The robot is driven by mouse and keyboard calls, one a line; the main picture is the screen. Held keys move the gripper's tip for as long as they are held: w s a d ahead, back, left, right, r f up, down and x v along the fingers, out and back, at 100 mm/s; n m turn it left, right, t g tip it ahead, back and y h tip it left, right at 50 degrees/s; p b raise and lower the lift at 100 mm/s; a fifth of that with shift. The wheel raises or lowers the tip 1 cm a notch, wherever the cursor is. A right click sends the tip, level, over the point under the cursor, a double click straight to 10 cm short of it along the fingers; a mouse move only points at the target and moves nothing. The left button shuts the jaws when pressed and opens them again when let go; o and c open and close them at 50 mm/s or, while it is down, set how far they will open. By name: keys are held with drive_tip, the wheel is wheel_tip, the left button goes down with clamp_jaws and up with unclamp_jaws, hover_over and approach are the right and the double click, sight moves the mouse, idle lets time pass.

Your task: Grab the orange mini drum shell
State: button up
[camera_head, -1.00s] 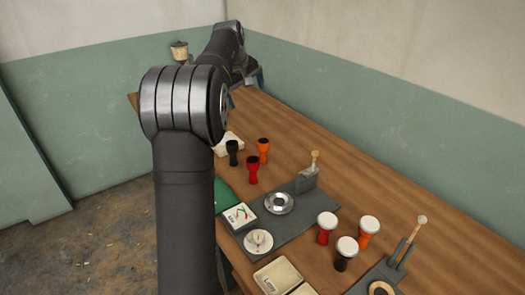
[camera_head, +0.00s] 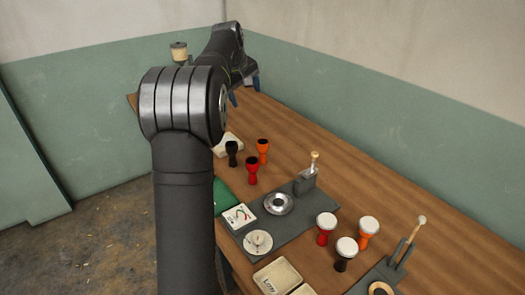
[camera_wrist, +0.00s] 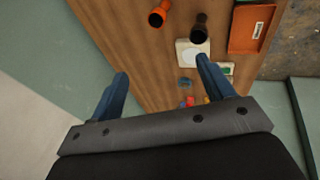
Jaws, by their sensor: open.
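The orange mini drum shell (camera_head: 262,147) stands upright on the wooden table, hollow and dark at its open top, behind a red shell (camera_head: 252,170) and to the right of a black shell (camera_head: 232,152).
Finished drums with white heads, red (camera_head: 326,226), orange (camera_head: 368,227) and black (camera_head: 346,250), stand nearer. A dark mat (camera_head: 290,228) holds a metal ring (camera_head: 279,203) and a tool in a grey stand (camera_head: 306,181). Clear wood lies right of the shells.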

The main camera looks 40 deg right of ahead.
drive_tip(key=m, duration=1.1)
approach(262, 142)
drive_tip(key=x, duration=0.5)
drive_tip(key=shift+s+d+f, duration=0.2)
drive_tip(key=shift+d+f, duration=0.1)
drive_tip(key=shift+d, duration=0.1)
drive_tip(key=shift+w+a+x, duration=0.1)
drive_tip(key=shift+a+x, duration=0.05)
drive_tip(key=shift+x, duration=1.2)
drive_tip(key=shift+w+a+x, duration=0.1)
drive_tip(key=shift+x, duration=1.2)
drive_tip(key=c, duration=1.1)
drive_tip(key=shift+o, duration=0.2)
